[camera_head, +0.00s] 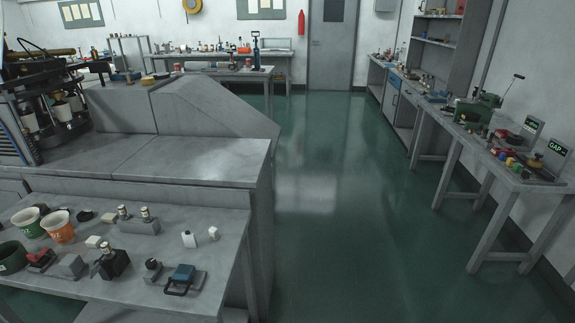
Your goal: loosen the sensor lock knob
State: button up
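I cannot tell for sure which part is the sensor lock knob. On the grey bench at lower left, a small black knob (152,264) stands on a grey base beside a blue block with a black handle (181,278). A black block with a metal-topped post (111,262) is to its left. Behind them, a grey block (138,226) carries two small metal-topped posts. A machine head with dark tooling (60,100) stands at upper left, too small to pick out a knob. My gripper is not in view.
The bench (205,245) also holds several cups, including an orange one (59,227), and small blocks. Open green floor (340,200) lies right, before a cluttered side table (505,165).

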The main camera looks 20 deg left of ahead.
aim_at(151, 264)
jog(key=u, duration=1.25)
